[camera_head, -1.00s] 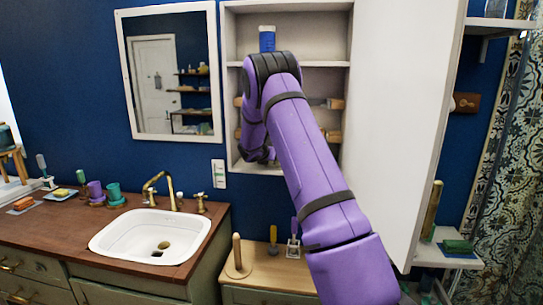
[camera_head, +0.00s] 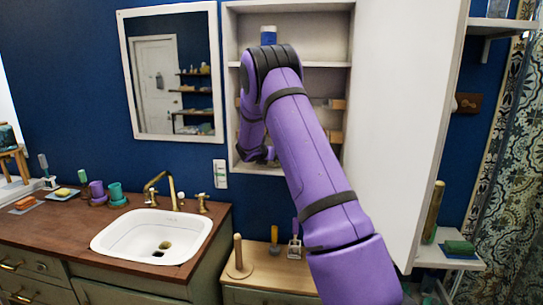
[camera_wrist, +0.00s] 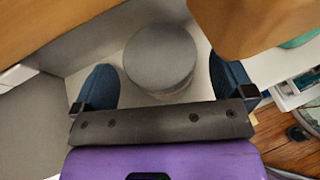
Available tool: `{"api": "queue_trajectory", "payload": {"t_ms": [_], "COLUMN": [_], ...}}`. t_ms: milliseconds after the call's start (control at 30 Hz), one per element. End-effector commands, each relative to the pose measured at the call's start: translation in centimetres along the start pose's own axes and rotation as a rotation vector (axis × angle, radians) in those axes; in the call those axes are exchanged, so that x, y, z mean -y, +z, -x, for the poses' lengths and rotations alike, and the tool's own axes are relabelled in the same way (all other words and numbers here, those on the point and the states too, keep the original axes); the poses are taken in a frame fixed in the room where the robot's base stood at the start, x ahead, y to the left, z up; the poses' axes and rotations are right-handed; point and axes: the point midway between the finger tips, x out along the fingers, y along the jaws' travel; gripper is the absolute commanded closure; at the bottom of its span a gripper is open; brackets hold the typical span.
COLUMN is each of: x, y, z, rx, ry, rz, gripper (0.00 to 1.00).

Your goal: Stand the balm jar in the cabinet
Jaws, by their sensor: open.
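The balm jar (camera_wrist: 160,57), seen from above as a round grey lid, stands on a pale surface in the wrist view. My gripper (camera_wrist: 165,84) has its two blue fingertips apart on either side of the jar, with a visible gap at each side. The white cabinet (camera_head: 230,100) hangs on the blue wall with its door (camera_head: 405,120) swung open to the right. In the head view my gripper (camera_head: 258,154) is low inside the cabinet, and my arm hides much of the shelves. The jar cannot be made out there.
A blue-and-white container (camera_head: 268,35) stands on the cabinet's upper shelf. Brown wooden items (camera_head: 335,104) sit on the shelves below. Close brown shapes (camera_wrist: 250,25) flank the jar in the wrist view. A mirror (camera_head: 172,75) hangs left of the cabinet.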

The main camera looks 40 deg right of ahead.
Motion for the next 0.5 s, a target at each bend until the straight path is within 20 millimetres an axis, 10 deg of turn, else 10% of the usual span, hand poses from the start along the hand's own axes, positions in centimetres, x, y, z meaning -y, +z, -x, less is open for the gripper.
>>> {"api": "queue_trajectory", "payload": {"t_ms": [500], "x": [0.0], "y": [0.0], "z": [1.8], "rx": [0.001], "ry": [0.001], "rz": [0.000], "gripper": [0.00]}}
